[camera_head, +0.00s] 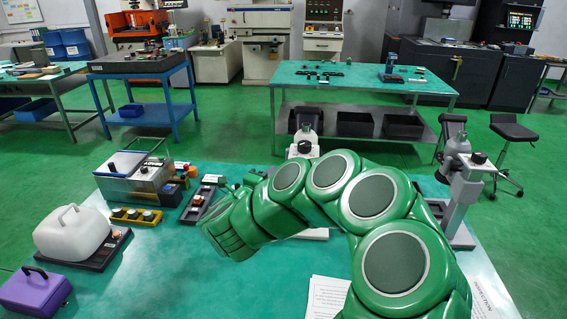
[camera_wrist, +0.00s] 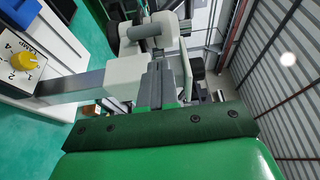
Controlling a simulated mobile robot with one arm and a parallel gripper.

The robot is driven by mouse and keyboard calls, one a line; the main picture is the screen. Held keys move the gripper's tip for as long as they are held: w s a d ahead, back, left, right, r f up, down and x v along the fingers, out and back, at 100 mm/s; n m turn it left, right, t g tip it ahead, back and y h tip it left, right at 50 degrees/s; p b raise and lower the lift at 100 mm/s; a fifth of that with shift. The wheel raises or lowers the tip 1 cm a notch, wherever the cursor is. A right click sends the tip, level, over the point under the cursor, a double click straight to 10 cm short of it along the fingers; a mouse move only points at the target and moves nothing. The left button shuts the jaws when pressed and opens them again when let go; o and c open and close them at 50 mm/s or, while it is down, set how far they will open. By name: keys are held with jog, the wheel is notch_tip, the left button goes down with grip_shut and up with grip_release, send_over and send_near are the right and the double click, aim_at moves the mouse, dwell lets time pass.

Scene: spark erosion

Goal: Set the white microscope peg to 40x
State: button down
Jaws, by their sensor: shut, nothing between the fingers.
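A white microscope (camera_head: 303,143) with a dark eyepiece stands behind my green arm in the head view; the arm hides its lower part. In the wrist view a white microscope body (camera_wrist: 125,75) with a grey bar is close beside my gripper (camera_wrist: 157,70). The gripper's two grey fingers are together and empty; I cannot tell whether they touch the microscope. A yellow knob (camera_wrist: 24,61) sits on a white plate with dark numbers at the left of the wrist view. I cannot make out the peg or a 40x mark. The head view does not clearly show the fingers.
Another white and grey microscope (camera_head: 462,180) stands at the right of the teal table. A metal box (camera_head: 130,187), a white canister (camera_head: 72,232) and a purple case (camera_head: 35,290) stand at the left. Paper sheets (camera_head: 327,298) lie in front.

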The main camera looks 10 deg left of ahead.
aim_at(287, 152)
jog(key=x, duration=1)
jog(key=shift+w+a, duration=0.35)
jog(key=shift+a, duration=0.5)
dwell(1.8)
jog(key=shift+w+r+m+h, duration=0.1)
jog(key=shift+m+h, duration=0.3)
jog(key=shift+h, duration=0.1)
jog(key=shift+w+a+g+h, duration=0.1)
jog(key=shift+g+h, duration=0.2)
jog(key=shift+g, duration=0.1)
